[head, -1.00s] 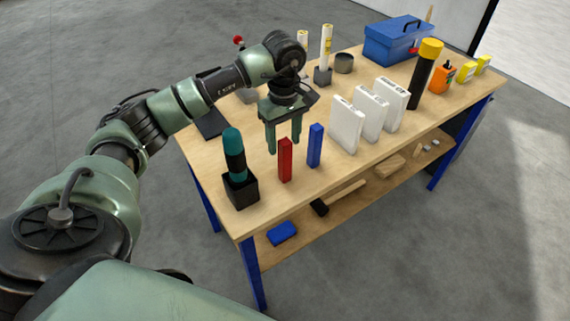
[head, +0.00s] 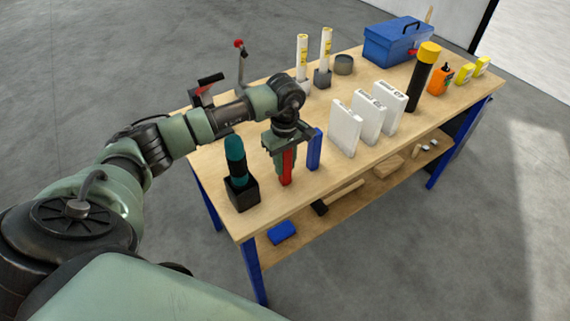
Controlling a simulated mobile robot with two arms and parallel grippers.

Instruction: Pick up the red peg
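The red peg (head: 286,172) stands upright on the wooden table, near its front left edge. The blue peg (head: 314,150) stands upright just to its right. My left gripper (head: 284,160) points down at the red peg, its fingers low around or just behind the peg's upper part. One finger shows close along the peg's left side; the other is mostly hidden, so I cannot tell whether they grip it. My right gripper is not in view.
A black holder (head: 242,197) with a teal-handled tool stands left of the red peg. White boxes (head: 345,130) stand to the right. A blue toolbox (head: 392,45), a black bottle with a yellow cap (head: 421,82) and white tubes (head: 326,47) are farther back.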

